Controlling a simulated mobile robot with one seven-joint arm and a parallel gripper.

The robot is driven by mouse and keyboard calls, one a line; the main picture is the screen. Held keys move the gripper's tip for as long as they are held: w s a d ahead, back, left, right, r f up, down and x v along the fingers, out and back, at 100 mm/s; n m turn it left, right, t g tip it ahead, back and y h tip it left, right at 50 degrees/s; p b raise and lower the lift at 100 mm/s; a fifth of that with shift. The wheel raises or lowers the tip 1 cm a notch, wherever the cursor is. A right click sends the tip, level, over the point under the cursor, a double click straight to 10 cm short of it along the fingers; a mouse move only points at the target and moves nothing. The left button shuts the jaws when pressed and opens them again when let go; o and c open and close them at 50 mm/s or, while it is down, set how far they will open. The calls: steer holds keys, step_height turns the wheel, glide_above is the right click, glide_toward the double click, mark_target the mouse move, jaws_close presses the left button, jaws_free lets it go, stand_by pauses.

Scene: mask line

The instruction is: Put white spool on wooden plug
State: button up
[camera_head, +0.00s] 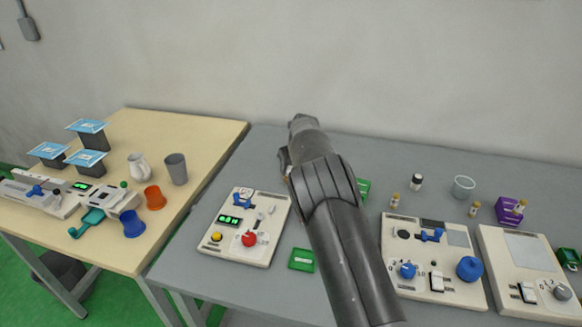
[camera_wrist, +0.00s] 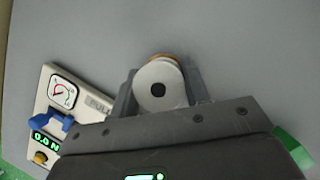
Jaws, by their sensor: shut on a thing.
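The white spool (camera_wrist: 150,74) shows in the wrist view as a round white disc with a dark centre hole. My gripper (camera_wrist: 159,88) is shut on it, with one grey finger on each side. A tan, wood-coloured edge (camera_wrist: 161,57) shows just beyond the spool's far rim. It may be the wooden plug, but most of it is hidden, and I cannot tell whether the spool touches it or is seated on it. In the head view my arm hides the spool, and only a small part of my gripper (camera_head: 284,160) shows beside the wrist, over the grey table.
A control panel (camera_head: 226,247) with a red knob stands left of my arm; its gauge panel (camera_wrist: 48,101) shows in the wrist view. A green tray (camera_head: 302,260) is close by. More panels (camera_head: 437,293), small bottles and a cup (camera_head: 464,187) are to the right.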

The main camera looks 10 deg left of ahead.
steer(key=shift+f, duration=0.25)
steer(key=o, duration=1)
steer(key=v, duration=1.2)
steer(key=shift+r, duration=0.15)
